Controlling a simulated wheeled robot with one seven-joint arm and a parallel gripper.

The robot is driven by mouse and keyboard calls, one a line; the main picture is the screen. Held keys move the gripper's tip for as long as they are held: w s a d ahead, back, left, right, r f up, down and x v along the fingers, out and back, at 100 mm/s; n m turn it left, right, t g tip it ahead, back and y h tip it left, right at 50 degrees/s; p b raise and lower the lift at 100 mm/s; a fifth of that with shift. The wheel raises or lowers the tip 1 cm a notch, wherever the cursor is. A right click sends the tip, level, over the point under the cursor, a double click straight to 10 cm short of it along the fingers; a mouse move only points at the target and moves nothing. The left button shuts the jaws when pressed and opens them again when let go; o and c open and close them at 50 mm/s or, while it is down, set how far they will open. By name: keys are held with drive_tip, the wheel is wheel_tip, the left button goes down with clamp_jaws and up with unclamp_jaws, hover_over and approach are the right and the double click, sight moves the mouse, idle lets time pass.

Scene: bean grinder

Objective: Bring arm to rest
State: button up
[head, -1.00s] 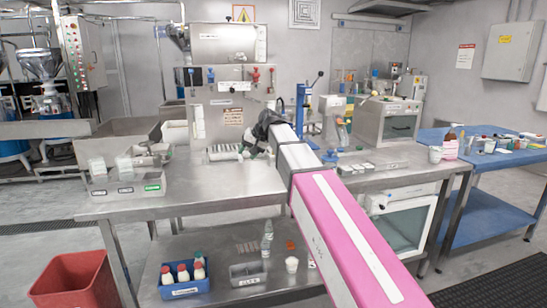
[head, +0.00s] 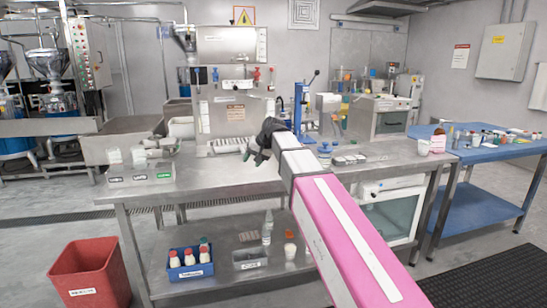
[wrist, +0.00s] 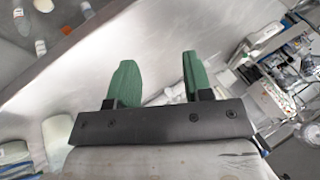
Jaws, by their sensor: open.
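My arm is pink and white and reaches over the steel workbench (head: 200,178) in the head view. My gripper (head: 250,152) is at its end, dark, near the middle of the bench and in front of the grinder machine (head: 232,95). In the wrist view my gripper (wrist: 157,82) shows two green fingers set wide apart. Nothing is between them. The wrist view is tilted and shows bare steel surface behind the fingers.
Open bins (head: 140,172) stand at the bench's left. A blue crate of bottles (head: 190,271) and a grey bin (head: 250,259) are on the lower shelf. A red bin (head: 90,275) is on the floor. A blue table (head: 500,152) stands at the right.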

drive_tip(key=s+d+f+h, duration=0.1)
drive_tip(key=s+d+f, duration=0.2)
drive_tip(key=d+f, duration=0.3)
drive_tip(key=s+d+f+m+g+h, duration=0.1)
drive_tip(key=s+d+f, duration=0.25)
drive_tip(key=f, duration=0.45)
drive_tip(key=s+d+f+h, duration=0.1)
drive_tip(key=s+d+f, duration=0.1)
drive_tip(key=d+f, duration=0.45)
drive_tip(key=s+d+f+g+h, duration=0.2)
drive_tip(key=s+d+f, duration=0.9)
drive_tip(key=s+f, duration=0.2)
drive_tip(key=shift+s+f+h, duration=0.25)
drive_tip(key=shift+f+h, duration=0.15)
drive_tip(key=shift+f, duration=0.35)
